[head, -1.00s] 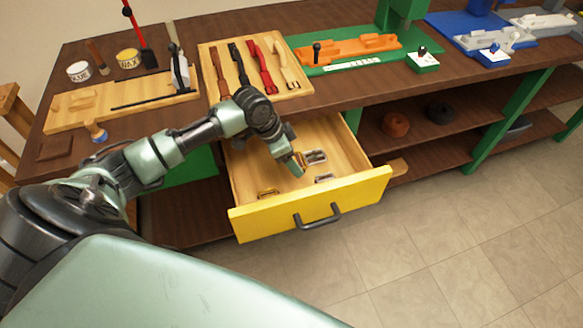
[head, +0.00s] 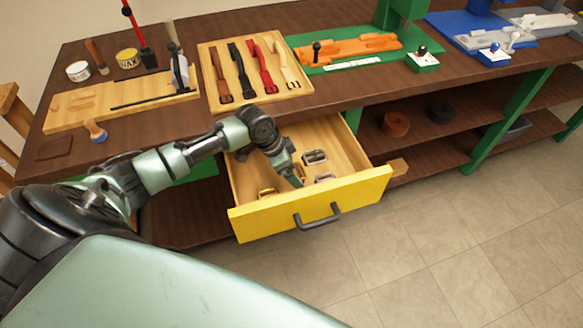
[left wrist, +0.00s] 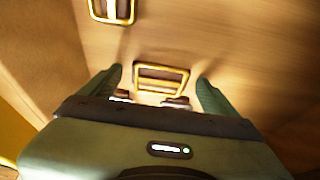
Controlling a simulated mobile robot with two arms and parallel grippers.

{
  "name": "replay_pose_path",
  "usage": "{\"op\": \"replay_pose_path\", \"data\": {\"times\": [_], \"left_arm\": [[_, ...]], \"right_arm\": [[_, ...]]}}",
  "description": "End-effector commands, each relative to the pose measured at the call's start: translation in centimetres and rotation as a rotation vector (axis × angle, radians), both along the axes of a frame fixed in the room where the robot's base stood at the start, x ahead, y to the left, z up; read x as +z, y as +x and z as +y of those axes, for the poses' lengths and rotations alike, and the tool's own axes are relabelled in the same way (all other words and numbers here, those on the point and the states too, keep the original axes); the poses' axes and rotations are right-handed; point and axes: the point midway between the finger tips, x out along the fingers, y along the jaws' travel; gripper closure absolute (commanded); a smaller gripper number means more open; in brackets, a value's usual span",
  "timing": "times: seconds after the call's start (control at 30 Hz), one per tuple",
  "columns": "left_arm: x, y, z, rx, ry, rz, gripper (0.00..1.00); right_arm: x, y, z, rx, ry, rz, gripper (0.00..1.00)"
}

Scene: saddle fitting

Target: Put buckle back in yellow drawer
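The yellow drawer (head: 312,205) is pulled out under the bench. In the head view a silver buckle (head: 314,157) lies toward its back, another silver buckle (head: 324,178) lies near the front right, and a gold-coloured buckle (head: 266,192) lies at the front left. My left gripper (head: 294,181) points down inside the drawer. In the left wrist view its fingers (left wrist: 158,88) are spread, with a gold-looking buckle (left wrist: 160,78) between them and gaps on both sides. A second buckle (left wrist: 112,10) lies beyond, at upper left. My right gripper is not in view.
The bench top above holds a wooden tray (head: 213,92) of several straps, a wooden board (head: 70,116) and a green-based orange fixture (head: 345,48). The drawer's side walls and yellow front enclose my left gripper. Open shelves (head: 425,140) are to the right.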

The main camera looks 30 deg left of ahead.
Motion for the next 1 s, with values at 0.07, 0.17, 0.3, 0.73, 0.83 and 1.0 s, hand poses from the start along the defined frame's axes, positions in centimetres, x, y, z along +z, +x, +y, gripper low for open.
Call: {"op": "replay_pose_path", "data": {"times": [0.07, 0.17, 0.3, 0.73, 0.83, 1.0], "left_arm": [[0.0, 0.0, 0.0, 0.0, 0.0, 0.0, 0.1], [0.0, 0.0, 0.0, 0.0, 0.0, 0.0, 0.1], [0.7, -0.1, 0.2, 0.0, 0.002, -0.001, 0.1], [8.5, -2.6, 2.3, -0.001, 0.003, -0.001, 0.1], [9.9, -3.0, 2.7, 0.0, 0.002, -0.001, 0.1], [11.2, -3.4, 2.9, -0.001, 0.0, 0.0, 0.1]], "right_arm": [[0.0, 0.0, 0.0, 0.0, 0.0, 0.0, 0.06], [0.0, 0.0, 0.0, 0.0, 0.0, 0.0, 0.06], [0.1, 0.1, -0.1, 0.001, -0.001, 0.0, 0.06], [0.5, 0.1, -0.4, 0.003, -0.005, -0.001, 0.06], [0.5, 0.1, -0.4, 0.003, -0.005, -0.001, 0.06], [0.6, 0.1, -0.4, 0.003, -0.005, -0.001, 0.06]]}}
